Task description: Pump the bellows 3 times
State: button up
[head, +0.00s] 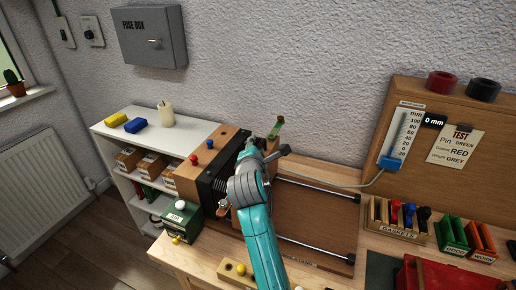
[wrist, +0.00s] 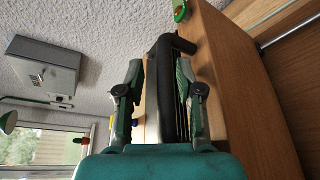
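The bellows (head: 207,187) stand between wooden boards on the bench, left of my arm in the head view, with dark pleats. Their moving board (wrist: 238,95) fills the right of the wrist view. A black bar handle (wrist: 164,90) is on that board. My gripper (wrist: 161,85) is open with its fingers on either side of the handle; a small gap shows at the left finger. In the head view my gripper (head: 262,150) is seen from behind and my arm hides the handle. The gauge display (head: 433,121) reads 0 mm.
Two metal rails (head: 315,240) run right from the bellows over a wooden base. A green box with a white knob (head: 181,221) stands in front of the bellows. A gaskets rack (head: 393,222) and red case (head: 450,275) are at right. A white shelf (head: 150,140) is at left.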

jog(key=shift+d, duration=0.15)
jog(key=shift+s, duration=0.15)
jog(key=shift+s, duration=0.3)
jog(key=v, duration=1.1)
jog(key=shift+r, duration=0.1)
